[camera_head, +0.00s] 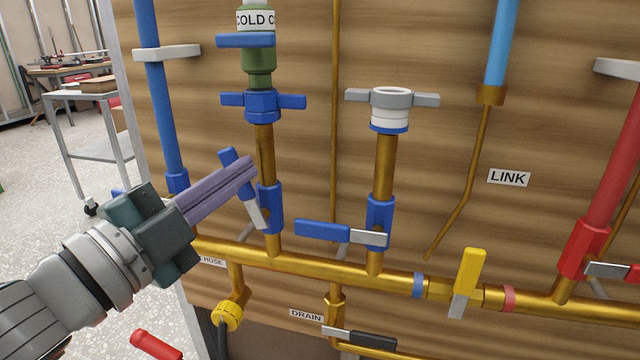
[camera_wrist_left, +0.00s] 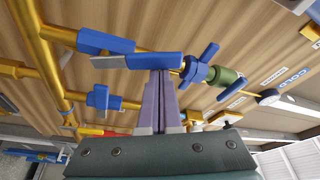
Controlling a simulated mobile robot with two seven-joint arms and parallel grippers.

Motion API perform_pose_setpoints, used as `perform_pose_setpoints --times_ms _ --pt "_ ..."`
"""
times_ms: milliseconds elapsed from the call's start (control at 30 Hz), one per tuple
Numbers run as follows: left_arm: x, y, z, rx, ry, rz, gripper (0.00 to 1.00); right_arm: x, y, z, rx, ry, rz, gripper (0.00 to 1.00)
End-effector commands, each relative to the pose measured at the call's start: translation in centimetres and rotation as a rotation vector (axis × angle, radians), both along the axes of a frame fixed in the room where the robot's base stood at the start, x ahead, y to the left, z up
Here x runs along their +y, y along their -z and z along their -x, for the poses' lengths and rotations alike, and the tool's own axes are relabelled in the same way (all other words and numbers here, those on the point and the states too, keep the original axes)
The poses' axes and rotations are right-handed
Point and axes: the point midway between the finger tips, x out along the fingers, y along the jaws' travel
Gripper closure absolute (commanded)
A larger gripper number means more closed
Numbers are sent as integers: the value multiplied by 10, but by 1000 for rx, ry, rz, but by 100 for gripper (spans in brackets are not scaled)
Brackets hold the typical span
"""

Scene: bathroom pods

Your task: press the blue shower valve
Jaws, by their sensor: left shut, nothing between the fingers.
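One blue lever (camera_head: 229,160) with a silver end stands tilted on the left upright pipe; a long blue lever (camera_head: 322,230) lies level on the middle pipe. My left gripper (camera_head: 250,172) is shut and empty. Its purple fingers cross in front of the tilted lever and hide its middle. In the left wrist view the fingertips (camera_wrist_left: 162,76) are at a blue lever (camera_wrist_left: 140,61), touching or very close. My right gripper is out of view.
A yellow lever (camera_head: 469,272) and a red valve body (camera_head: 586,247) are to the right. Brass pipe (camera_head: 330,274) runs across the wooden panel. A red handle (camera_head: 156,345) is below my arm. A cart (camera_head: 97,104) stands at the back left.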

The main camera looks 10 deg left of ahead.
Motion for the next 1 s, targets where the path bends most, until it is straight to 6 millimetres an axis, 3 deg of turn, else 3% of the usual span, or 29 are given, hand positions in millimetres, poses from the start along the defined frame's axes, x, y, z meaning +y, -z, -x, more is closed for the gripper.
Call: perform_pose_setpoints --times_ms 500,1000 --pt "31 17 -1 17 -2 491 100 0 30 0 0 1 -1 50" --pt "50 38 -2 31 -1 929 100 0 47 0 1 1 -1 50"
